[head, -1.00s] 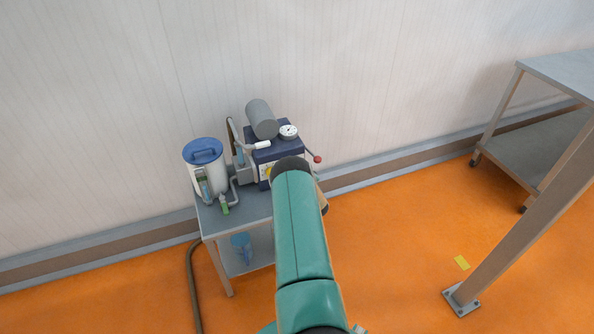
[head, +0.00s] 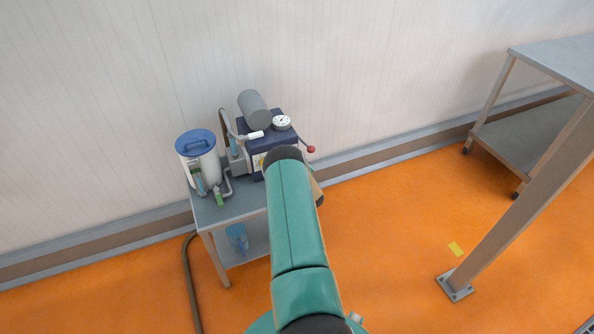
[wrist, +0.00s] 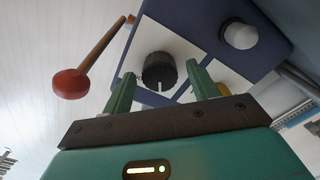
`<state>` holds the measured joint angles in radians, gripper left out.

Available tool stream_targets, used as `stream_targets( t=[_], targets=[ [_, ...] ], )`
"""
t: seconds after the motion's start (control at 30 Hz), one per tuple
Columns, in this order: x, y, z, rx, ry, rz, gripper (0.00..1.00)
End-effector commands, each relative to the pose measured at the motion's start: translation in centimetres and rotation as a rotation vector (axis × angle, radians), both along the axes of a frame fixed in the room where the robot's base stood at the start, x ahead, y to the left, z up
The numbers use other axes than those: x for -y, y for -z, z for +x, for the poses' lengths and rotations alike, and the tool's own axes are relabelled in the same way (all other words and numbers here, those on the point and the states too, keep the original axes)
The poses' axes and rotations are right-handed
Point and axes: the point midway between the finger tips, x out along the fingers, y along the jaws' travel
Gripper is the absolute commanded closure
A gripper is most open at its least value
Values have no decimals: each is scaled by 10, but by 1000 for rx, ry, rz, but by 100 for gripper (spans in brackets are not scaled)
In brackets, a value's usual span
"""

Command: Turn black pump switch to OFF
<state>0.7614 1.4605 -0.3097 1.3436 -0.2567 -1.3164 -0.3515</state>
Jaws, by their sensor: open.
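The black pump switch (wrist: 159,70) is a round ribbed knob with a white mark, on a white plate of the dark blue pump box (wrist: 200,20) in the wrist view. My gripper (wrist: 158,82) is open, with one green finger on each side of the knob as seen from the wrist. I cannot tell whether the fingers reach the knob's depth, and I see no clear contact. In the head view the pump box (head: 275,135) stands on a small grey table (head: 235,207). My green arm hides the knob and the gripper there.
A lever with a red ball (wrist: 71,84) sticks out left of the knob in the wrist view. A white round knob (wrist: 240,35) is to the right. A blue-lidded container (head: 196,143) stands left of the pump. A metal post (head: 520,200) rises from the floor at right.

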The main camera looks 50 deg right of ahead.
Motion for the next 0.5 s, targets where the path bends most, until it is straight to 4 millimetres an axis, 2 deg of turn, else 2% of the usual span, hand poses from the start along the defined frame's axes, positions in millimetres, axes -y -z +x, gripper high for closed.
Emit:
stream_targets(
  t=[0.17, 0.5],
  targets=[
    [-15, 0, -25, -3, 2, 3, 41],
    [-53, 0, -89, -2, 1, 1, 41]
  ],
)
